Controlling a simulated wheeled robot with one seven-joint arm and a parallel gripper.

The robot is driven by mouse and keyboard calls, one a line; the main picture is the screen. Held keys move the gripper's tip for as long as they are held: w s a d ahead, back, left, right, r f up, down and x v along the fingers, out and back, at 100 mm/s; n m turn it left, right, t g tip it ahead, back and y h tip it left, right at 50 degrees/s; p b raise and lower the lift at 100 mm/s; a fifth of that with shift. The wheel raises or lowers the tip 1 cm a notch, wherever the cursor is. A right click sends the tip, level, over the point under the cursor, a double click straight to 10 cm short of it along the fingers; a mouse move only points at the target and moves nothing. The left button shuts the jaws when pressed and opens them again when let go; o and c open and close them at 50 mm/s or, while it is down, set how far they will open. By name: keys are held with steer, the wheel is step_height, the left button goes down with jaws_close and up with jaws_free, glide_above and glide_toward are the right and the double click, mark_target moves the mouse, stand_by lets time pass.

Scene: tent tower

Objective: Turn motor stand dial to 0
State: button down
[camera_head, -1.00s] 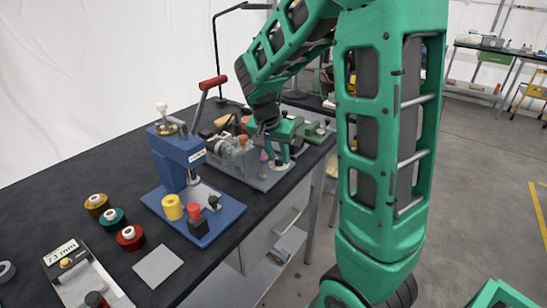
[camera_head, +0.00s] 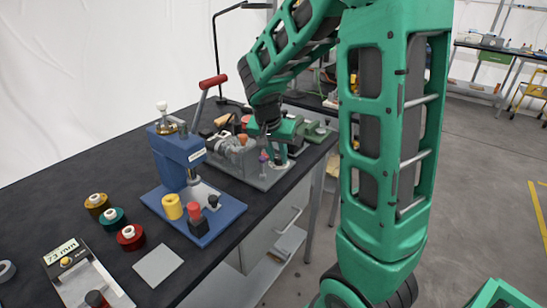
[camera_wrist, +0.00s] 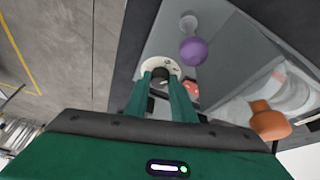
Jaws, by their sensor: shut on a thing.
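The motor stand (camera_head: 247,163) is a grey base with a clear cover on the dark bench. Its dial, a white round plate with a dark knob, shows in the wrist view (camera_wrist: 160,68) near the stand's edge. My gripper (camera_wrist: 161,82) points down at the dial, its two green fingers closed on the dark knob between them. In the head view my gripper (camera_head: 276,160) stands over the right end of the stand. The dial's marks are too small to read. A purple knob (camera_wrist: 193,50) stands beside the dial, and an orange knob (camera_wrist: 268,121) is farther off.
A blue press (camera_head: 182,165) with a red-handled lever stands left of the motor stand. Several coloured spools (camera_head: 113,218) and a grey plate (camera_head: 158,266) lie on the bench (camera_head: 60,205). The bench edge runs close to the dial, with open floor beyond.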

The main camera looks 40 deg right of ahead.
steer(key=n, duration=0.2)
steer(key=d+n+t+y, duration=0.1)
steer(key=n, duration=0.1)
steer(key=shift+s+r, duration=0.1)
steer(key=shift+s, duration=0.05)
steer(key=shift+n+t+y, duration=0.6)
steer(key=shift+n, duration=1.4)
steer(key=c, duration=1.8)
jaws_free()
steer(key=shift+a, duration=0.1)
steer(key=v, duration=1)
steer(key=shift+r, duration=0.35)
